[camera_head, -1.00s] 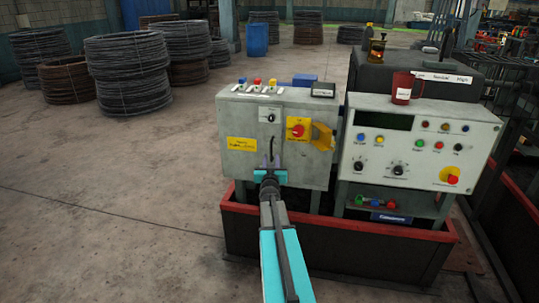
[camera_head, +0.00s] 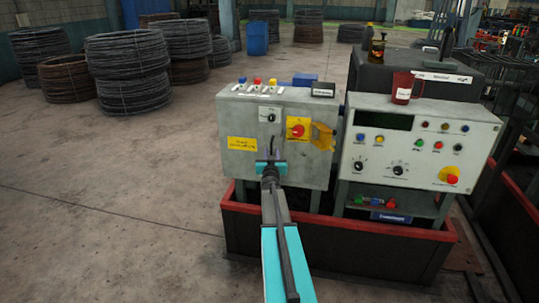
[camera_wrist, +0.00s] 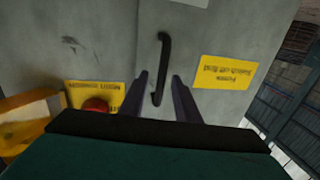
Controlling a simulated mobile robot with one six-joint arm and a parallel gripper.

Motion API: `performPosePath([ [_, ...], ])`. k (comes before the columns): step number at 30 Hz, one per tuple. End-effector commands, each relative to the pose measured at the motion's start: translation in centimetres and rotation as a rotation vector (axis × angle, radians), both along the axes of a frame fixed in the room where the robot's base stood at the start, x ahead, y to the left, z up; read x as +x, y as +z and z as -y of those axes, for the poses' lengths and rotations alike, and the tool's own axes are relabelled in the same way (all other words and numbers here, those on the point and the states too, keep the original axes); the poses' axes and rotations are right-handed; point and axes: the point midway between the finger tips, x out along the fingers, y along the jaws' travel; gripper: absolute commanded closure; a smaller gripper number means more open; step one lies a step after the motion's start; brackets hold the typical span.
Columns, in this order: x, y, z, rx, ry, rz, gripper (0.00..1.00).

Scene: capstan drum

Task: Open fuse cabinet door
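The fuse cabinet (camera_head: 318,165) is a grey metal box, and its door (camera_head: 240,168) is shut, with a yellow label (camera_head: 242,144). A dark bar handle (camera_head: 271,145) stands upright on the door, right of the label. My gripper (camera_head: 271,163) is in front of the door at the handle's lower part. In the wrist view my gripper (camera_wrist: 160,76) has its two fingers apart, one on each side of the handle (camera_wrist: 164,55), with gaps visible. The yellow label (camera_wrist: 223,72) is to the right there. Whether the fingers reach the handle's depth is hard to tell.
A control panel (camera_head: 414,153) stands close on the cabinet's right. A red-rimmed trough (camera_head: 330,248) runs below both. The floor to the left is free; wire coils (camera_head: 125,60) stand behind.

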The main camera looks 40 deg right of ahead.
Motion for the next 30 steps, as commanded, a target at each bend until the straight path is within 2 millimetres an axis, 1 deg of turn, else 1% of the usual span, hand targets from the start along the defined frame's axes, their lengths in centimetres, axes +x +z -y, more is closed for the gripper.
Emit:
performPosePath([
  [5,0.0,0.0,0.0,0.0,0.0,0.0,0.71],
  [8,0.0,0.0,0.0,0.0,0.0,0.0,0.86],
  [10,0.0,0.0,0.0,0.0,0.0,0.0,0.98],
  [11,0.0,0.0,0.0,0.0,0.0,0.0,1.0],
  [15,-0.1,0.0,0.0,0.0,-0.001,0.0,1.0],
  [16,-0.4,0.1,-2.9,0.003,0.006,0.002,1.0],
  [17,-0.1,0.0,-1.6,0.001,0.002,0.001,1.0],
  [18,0.0,0.0,-0.9,-0.001,0.001,-0.001,1.0],
  [19,0.0,0.0,-0.6,0.0,0.0,0.0,1.0],
  [24,-0.1,0.1,-0.1,-0.001,-0.006,-0.001,1.0],
  [30,-0.6,0.3,0.0,0.001,-0.025,0.001,1.0],
])
